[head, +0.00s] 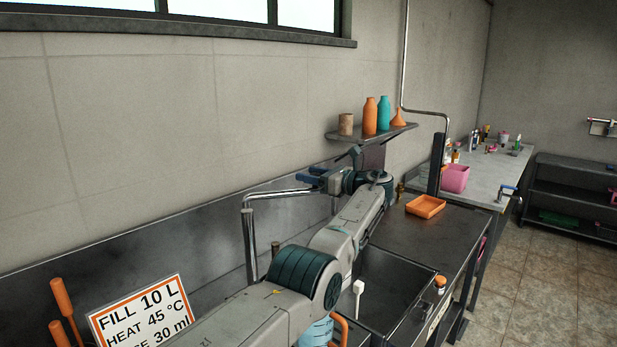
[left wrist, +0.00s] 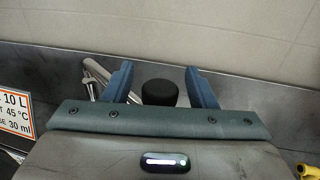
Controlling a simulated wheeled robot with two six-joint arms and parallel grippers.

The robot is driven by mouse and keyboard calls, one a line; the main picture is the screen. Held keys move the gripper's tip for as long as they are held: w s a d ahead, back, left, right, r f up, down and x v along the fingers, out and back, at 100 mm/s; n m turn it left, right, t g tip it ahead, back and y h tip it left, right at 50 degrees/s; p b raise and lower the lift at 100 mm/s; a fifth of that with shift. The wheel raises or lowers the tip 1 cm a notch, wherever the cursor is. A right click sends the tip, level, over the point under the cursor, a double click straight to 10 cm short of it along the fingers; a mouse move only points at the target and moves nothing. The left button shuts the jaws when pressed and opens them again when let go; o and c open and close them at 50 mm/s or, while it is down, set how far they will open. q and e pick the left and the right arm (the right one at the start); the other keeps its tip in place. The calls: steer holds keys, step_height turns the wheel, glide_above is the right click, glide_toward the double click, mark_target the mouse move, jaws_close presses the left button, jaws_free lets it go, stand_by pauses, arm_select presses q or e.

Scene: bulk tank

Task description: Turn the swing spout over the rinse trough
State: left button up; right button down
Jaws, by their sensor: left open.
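The chrome swing spout (head: 275,194) shows in the head view as a horizontal pipe joined to a vertical pipe at its left. Its right end runs to my left gripper (head: 316,179), whose arm hides part of it. In the left wrist view the left gripper (left wrist: 160,86) is open, with a black round knob (left wrist: 159,92) between its blue fingers. The fingers look apart from the knob. Part of the chrome pipe (left wrist: 96,72) shows beside the left finger. A dark basin (head: 397,278), seemingly the rinse trough, lies right of my arm, which partly covers it. My right gripper is not in view.
A sign (head: 140,314) and orange handles (head: 62,298) stand at the lower left. A wall shelf (head: 372,132) with bottles is above the gripper. An orange tray (head: 426,206) sits on the dark counter. A pink container (head: 455,178) stands farther back.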

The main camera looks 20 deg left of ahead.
arm_select(q)
steer(key=s+d+b, duration=0.1)
steer(key=d+b, duration=0.2)
steer(key=d, duration=0.6)
steer(key=shift+d+f, duration=0.15)
steer(key=shift+f, duration=0.1)
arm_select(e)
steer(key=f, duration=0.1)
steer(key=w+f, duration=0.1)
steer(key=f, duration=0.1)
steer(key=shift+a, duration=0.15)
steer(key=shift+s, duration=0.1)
